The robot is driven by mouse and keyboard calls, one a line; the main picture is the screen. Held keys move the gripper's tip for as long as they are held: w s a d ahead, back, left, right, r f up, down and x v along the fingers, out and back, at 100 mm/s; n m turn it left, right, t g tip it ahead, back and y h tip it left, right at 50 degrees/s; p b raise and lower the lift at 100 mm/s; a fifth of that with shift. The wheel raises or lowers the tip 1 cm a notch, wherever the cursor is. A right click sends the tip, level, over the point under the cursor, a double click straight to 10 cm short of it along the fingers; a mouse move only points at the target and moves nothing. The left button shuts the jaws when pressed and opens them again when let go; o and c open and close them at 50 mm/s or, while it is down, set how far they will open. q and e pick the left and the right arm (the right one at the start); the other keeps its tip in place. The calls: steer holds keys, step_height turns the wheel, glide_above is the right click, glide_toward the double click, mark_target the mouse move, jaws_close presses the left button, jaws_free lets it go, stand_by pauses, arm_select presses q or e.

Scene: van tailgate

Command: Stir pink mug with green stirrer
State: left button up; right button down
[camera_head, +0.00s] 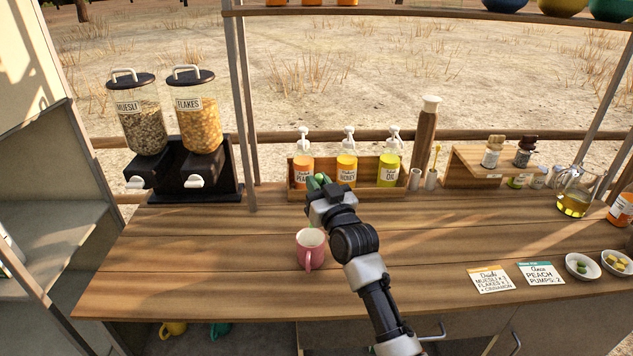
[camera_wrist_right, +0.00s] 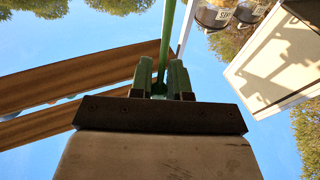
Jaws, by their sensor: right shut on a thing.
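The pink mug (camera_head: 310,256) stands upright on the wooden counter, left of my right forearm. My right gripper (camera_head: 318,183) is above the counter, farther back than the mug and apart from it in the picture. In the right wrist view, my right gripper (camera_wrist_right: 160,80) is shut on the green stirrer (camera_wrist_right: 167,35), a thin rod that runs up out of the picture. In the head view the stirrer is hard to tell from the green fingertips. The mug does not show in the wrist view. My left gripper is not in view.
Pump bottles stand in a wooden rack (camera_head: 372,172) behind my gripper. To its right are small holders (camera_head: 431,181), one with a yellow stick. Two dispensers (camera_head: 185,140) stand at left. Cards (camera_head: 490,280) and small bowls (camera_head: 582,267) lie at right. The counter left of the mug is clear.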

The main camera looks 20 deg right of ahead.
step_height(320, 180, down, 12)
steer(key=b, duration=0.8)
steer(key=shift+w+r, duration=0.2)
steer(key=shift+w, duration=0.15)
steer(key=shift+a, duration=0.2)
